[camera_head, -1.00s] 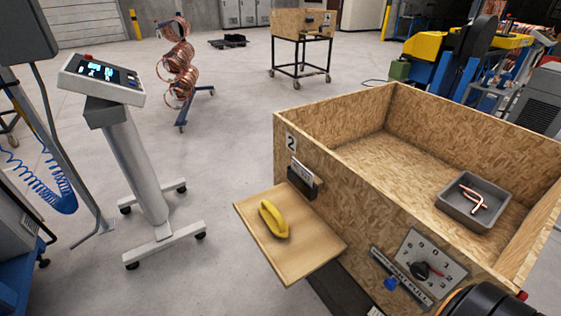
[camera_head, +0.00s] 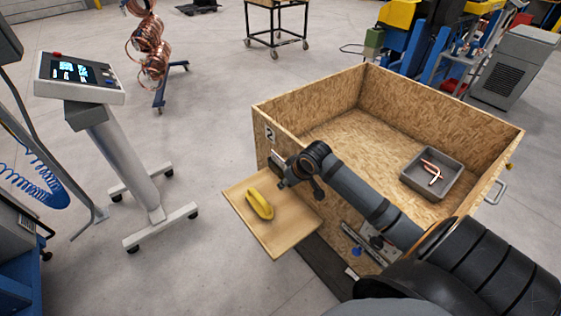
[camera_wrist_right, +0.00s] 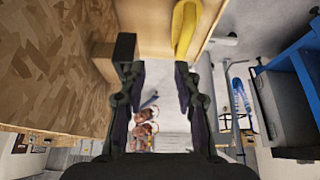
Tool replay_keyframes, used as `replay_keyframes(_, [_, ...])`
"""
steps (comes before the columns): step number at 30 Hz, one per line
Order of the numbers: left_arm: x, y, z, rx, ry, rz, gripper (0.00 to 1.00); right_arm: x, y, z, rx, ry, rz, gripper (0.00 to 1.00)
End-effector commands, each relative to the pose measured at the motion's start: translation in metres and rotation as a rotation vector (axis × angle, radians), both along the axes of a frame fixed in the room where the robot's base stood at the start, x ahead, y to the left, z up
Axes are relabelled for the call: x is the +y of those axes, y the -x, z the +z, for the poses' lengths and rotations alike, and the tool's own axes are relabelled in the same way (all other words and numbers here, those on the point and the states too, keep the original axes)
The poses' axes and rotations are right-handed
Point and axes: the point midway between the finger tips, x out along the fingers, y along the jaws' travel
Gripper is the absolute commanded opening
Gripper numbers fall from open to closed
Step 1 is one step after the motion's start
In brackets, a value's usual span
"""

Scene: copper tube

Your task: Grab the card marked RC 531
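The card (camera_head: 277,157) shows only as a small pale patch in its holder on the crate's front-left wall, below the number 2. My right gripper hides most of it, and I cannot read its marking. In the right wrist view the black card holder (camera_wrist_right: 124,47) is on the crate wall, just ahead of the left-hand finger; no card face shows there. My right gripper (camera_head: 284,186) is close to the holder, above the wooden shelf. The wrist view shows its fingers (camera_wrist_right: 158,75) apart with nothing between them. My left gripper is not in view.
The wooden crate (camera_head: 445,116) holds a grey bin (camera_head: 447,185) with copper tube pieces (camera_head: 433,172). A screen stand (camera_head: 125,165) is at left, with clear floor between.

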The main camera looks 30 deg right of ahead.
Motion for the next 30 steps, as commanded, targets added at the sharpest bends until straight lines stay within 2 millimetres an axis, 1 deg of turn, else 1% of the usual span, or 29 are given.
replay_keyframes(1, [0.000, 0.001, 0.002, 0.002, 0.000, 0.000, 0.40, -0.014, -0.016, 0.024, -0.024, 0.000, -0.008, 0.32])
replay_keyframes(3, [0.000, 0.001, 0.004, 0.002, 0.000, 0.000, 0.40, -0.028, -0.031, 0.049, -0.048, -0.011, -0.020, 0.32])
replay_keyframes(6, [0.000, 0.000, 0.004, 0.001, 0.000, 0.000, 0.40, -0.040, -0.042, 0.072, -0.067, -0.026, -0.033, 0.32])
replay_keyframes(9, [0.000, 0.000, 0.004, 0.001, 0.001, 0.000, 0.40, -0.043, -0.045, 0.077, -0.071, -0.033, -0.037, 0.32])
replay_keyframes(11, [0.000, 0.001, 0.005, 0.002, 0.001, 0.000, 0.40, -0.043, -0.046, 0.076, -0.070, -0.036, -0.038, 0.32])
replay_keyframes(13, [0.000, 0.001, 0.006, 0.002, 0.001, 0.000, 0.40, -0.042, -0.050, 0.070, -0.072, -0.039, -0.038, 0.32])
replay_keyframes(18, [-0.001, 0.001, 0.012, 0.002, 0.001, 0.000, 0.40, -0.040, -0.066, 0.045, -0.071, -0.041, -0.039, 0.32])
replay_keyframes(21, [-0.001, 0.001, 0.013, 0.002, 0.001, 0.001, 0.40, -0.040, -0.071, 0.035, -0.070, -0.037, -0.037, 0.32])
replay_keyframes(26, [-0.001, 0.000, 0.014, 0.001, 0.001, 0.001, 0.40, -0.040, -0.074, 0.031, -0.069, -0.034, -0.036, 0.32])
replay_keyframes(28, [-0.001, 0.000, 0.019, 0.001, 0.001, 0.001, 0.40, -0.040, -0.078, 0.027, -0.070, -0.037, -0.037, 0.32])
replay_keyframes(30, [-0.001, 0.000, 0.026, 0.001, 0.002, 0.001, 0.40, -0.040, -0.085, 0.018, -0.068, -0.040, -0.038, 0.32])
